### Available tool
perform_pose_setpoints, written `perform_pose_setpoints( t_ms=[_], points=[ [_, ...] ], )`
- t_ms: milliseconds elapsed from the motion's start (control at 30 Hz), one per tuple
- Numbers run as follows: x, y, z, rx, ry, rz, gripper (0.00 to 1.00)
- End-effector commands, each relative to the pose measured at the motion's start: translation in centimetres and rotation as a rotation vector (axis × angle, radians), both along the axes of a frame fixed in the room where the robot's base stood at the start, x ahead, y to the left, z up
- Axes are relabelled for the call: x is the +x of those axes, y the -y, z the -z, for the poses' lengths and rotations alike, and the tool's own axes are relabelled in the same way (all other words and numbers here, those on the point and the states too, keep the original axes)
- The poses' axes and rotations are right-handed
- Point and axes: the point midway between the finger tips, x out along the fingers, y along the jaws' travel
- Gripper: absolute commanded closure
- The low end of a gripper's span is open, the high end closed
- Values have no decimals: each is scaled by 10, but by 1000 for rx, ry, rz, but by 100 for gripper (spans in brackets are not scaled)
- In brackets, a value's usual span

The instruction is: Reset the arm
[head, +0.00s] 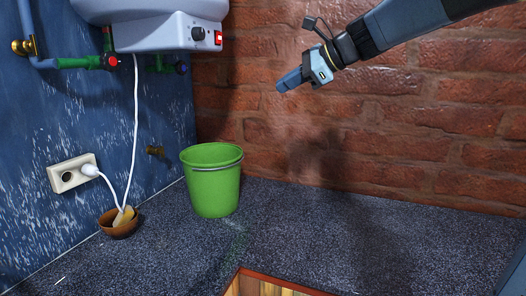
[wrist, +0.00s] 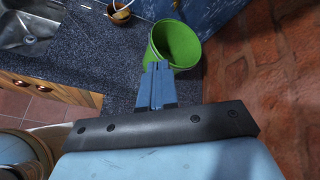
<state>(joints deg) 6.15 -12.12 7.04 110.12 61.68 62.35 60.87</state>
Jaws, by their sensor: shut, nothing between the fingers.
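My gripper (head: 281,87) is at the upper middle of the head view, in the air in front of the brick wall (head: 400,130). It is shut and empty, with its fingers pointing left and slightly down. In the wrist view the two blue fingers (wrist: 157,68) lie close together. A green bucket (head: 212,185) stands upright on the dark speckled countertop (head: 330,225), to the left of and below my gripper. The bucket (wrist: 174,45) also shows beyond the fingers in the wrist view.
A white water heater (head: 165,30) with valves hangs on the blue wall at upper left. A white cable runs from it by a wall socket (head: 72,172) to a small brown bowl (head: 120,229). The wrist view shows a metal sink (wrist: 28,22). The countertop right of the bucket is clear.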

Motion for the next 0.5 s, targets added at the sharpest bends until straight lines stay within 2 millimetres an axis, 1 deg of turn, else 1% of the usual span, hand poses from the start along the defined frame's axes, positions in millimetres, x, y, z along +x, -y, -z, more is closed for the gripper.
perform_pose_setpoints(
  t_ms=[33,100,267,300,367,400,500],
  points=[
    [-20,7,14,-98,55,-33,100],
    [-43,21,35,-238,131,-87,100],
    [-96,55,79,-554,292,-247,100],
    [-108,65,90,-630,329,-294,100],
    [-127,79,106,-746,382,-369,100],
    [-140,89,117,-819,415,-423,100],
    [-169,115,142,-1000,490,-565,100]
  ],
)
